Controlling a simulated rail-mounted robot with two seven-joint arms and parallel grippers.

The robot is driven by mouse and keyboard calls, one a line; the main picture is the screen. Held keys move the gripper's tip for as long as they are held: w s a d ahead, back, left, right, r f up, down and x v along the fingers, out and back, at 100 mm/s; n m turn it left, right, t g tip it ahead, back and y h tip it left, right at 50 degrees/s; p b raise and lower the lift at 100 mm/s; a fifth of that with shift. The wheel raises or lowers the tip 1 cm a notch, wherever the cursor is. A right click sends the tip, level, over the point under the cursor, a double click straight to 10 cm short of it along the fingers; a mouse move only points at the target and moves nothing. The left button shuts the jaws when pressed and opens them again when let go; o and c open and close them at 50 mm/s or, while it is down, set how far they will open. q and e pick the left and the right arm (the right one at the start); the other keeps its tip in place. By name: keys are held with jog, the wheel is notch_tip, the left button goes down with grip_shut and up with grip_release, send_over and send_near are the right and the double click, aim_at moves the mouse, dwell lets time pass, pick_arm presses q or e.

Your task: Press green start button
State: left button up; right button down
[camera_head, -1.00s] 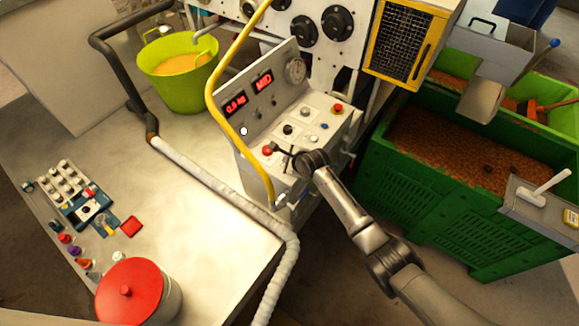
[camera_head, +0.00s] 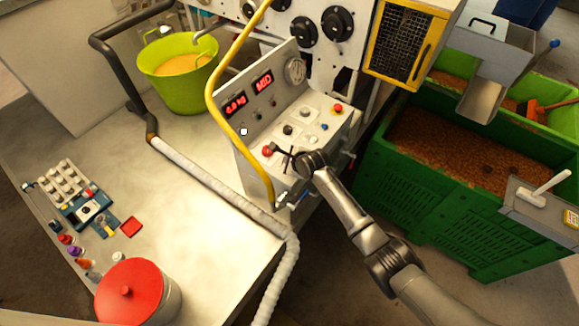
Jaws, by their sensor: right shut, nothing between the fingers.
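The control box (camera_head: 262,172) stands at the table's far right edge, with red displays reading a weight and "MID" on its upright panel (camera_head: 262,88). Its sloped top carries a red button (camera_head: 267,151) at the left, a black knob (camera_head: 288,130), a white knob (camera_head: 313,138), a small blue button (camera_head: 324,126) and a red knob (camera_head: 338,108). I cannot make out a green button; my right gripper covers part of the top. My right gripper (camera_head: 284,154) is shut and empty, low over the front edge of this top, just right of the red button. My left gripper is not in view.
A yellow pipe (camera_head: 213,88) arches beside the box's left. A lime bucket (camera_head: 181,87), a white wrapped hose (camera_head: 200,175) and a red-lidded pot (camera_head: 130,290) are on the table. A green crate (camera_head: 400,185) of brown pomace stands right of my right arm.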

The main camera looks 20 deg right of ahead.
jog(key=shift+f, duration=0.4)
dwell(0.6)
jog(key=shift+f, duration=0.1)
dwell(0.5)
jog(key=shift+f, duration=0.3)
jog(key=shift+r, duration=0.15)
dwell(0.5)
jog(key=shift+r+p, duration=0.65)
jog(key=shift+p, duration=0.4)
jog(key=shift+r, duration=0.1)
jog(key=shift+r+p, duration=0.8)
jog(key=shift+p, duration=0.15)
notch_tip(320, 180, up, 3)
jog(key=p, duration=0.3)
jog(key=shift+r+p, duration=0.15)
jog(key=shift+p, duration=0.2)
